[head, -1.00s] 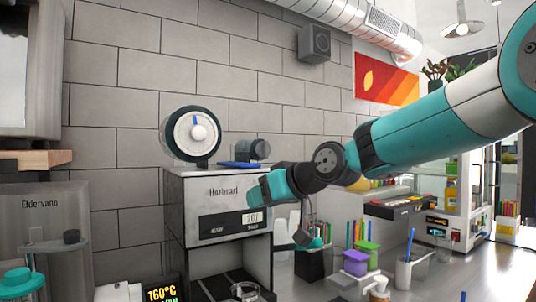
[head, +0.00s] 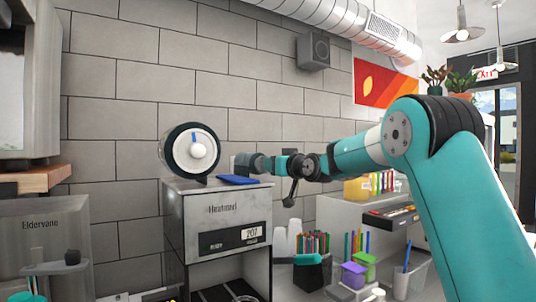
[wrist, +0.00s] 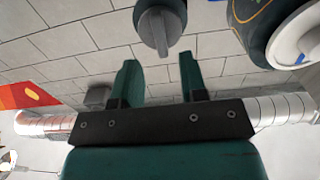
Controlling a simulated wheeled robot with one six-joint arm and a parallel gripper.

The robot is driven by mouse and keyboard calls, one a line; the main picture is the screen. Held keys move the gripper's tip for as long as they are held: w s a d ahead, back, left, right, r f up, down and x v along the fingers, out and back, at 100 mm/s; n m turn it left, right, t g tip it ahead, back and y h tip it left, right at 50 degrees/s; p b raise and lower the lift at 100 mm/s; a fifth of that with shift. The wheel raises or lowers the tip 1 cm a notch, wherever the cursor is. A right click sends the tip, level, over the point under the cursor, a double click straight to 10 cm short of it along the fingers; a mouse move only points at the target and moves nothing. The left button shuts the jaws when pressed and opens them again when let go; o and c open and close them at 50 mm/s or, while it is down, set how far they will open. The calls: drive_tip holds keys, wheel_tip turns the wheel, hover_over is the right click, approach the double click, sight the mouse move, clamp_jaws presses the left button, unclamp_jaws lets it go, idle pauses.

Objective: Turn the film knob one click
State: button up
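The film knob (wrist: 160,28) is a dark grey dial with a raised ridge on a dark teal housing, at the top centre of the wrist view. My gripper (wrist: 158,62) is open and empty, its two teal fingers spread below the knob in that view, lined up either side of the ridge. I see no contact. In the head view my gripper (head: 248,162) is beside the film roll (head: 198,150) and hides most of the knob. The film roll, with a white hub, also shows at the upper right of the wrist view (wrist: 296,40).
The sealer (head: 225,215) carries the roll and a blue flat item (head: 238,180) on its top. Cups, a pen holder (head: 312,272) and purple (head: 353,275) and green (head: 364,262) boxes stand to the right. A tiled wall is behind.

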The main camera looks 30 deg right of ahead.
sight(254, 163)
drive_tip(key=shift+w+a+p, duration=0.2)
drive_tip(key=shift+w+p, duration=0.7)
drive_tip(key=shift+w, duration=1.35)
drive_tip(key=shift+c, duration=0.4)
clamp_jaws()
drive_tip(key=shift+m, duration=0.3)
drive_tip(key=m, duration=0.7)
drive_tip(key=m+b, duration=0.1)
drive_tip(key=m, duration=1.5)
drive_tip(key=shift+d+f, duration=0.3)
drive_tip(key=shift+f, duration=0.1)
